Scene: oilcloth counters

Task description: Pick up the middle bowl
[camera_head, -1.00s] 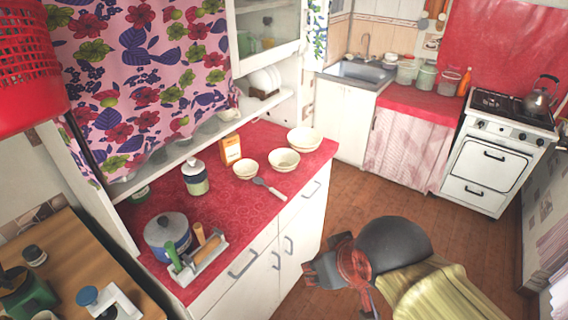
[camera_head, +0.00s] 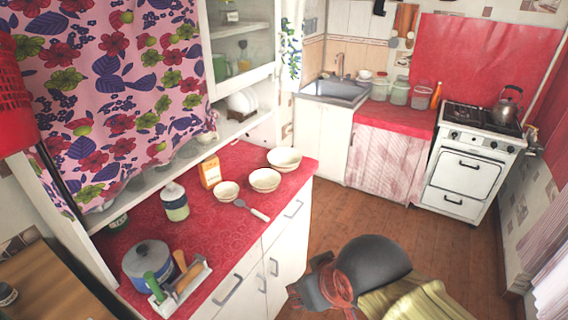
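Three cream bowls stand in a slanting row on the red counter (camera_head: 232,245). The middle bowl (camera_head: 264,180) is between a smaller bowl (camera_head: 227,191) to its left and a larger bowl (camera_head: 284,159) behind it to the right. All three are upright and look empty. My gripper (camera_head: 308,291) is at the lower middle, in front of the counter and over the floor, apart from the bowls. My own arm partly hides it, and its finger opening is not clear.
A spatula (camera_head: 252,210) lies just in front of the middle bowl. An orange box (camera_head: 210,172), a jar (camera_head: 175,201) and a blue pot (camera_head: 147,263) stand to the left. A wall cabinet (camera_head: 243,50) hangs above the counter's back. The wooden floor (camera_head: 340,222) at right is clear.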

